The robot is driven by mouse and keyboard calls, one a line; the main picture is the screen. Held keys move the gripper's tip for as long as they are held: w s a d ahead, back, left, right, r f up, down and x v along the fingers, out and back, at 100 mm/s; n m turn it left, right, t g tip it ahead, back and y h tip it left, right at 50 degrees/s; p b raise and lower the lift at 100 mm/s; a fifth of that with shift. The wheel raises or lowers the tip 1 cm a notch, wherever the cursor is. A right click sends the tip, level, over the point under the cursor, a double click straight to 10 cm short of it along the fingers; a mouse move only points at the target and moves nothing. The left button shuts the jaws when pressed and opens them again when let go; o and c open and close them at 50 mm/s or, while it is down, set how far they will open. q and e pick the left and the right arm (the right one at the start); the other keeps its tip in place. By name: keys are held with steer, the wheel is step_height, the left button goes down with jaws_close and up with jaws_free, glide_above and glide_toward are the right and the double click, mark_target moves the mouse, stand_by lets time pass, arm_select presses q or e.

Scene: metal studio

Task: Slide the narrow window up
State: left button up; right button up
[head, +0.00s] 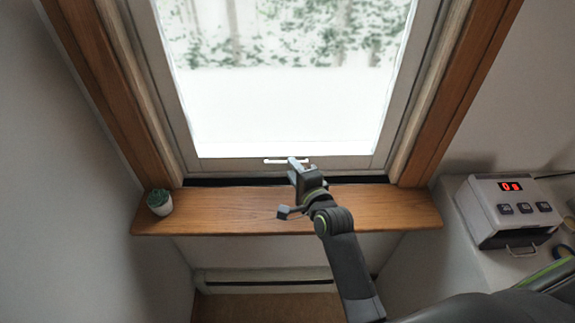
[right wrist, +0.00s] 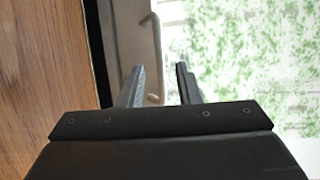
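The narrow window's pale sash (head: 230,165) fills the upper middle of the head view, with bright glass in it. A small white handle (head: 288,161) sits on its bottom rail. My right gripper (head: 296,170) is in front of that rail, by the handle's right end. In the right wrist view its two fingers (right wrist: 162,80) are apart. The handle (right wrist: 157,42) lies between them in that picture, with clear space on both sides; contact cannot be seen. A dark strip (head: 235,182) runs between the rail and the sill. My left gripper is not in view.
The wooden sill (head: 235,210) extends below the window, with a small potted plant (head: 159,202) at its left end. Brown wooden trim (head: 455,95) flanks the window. A white device with a red display (head: 510,205) stands at the right. The sill's middle left is clear.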

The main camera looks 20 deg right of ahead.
steer(key=shift+b+x, duration=0.85)
steer(key=shift+x, duration=1.35)
jaws_close()
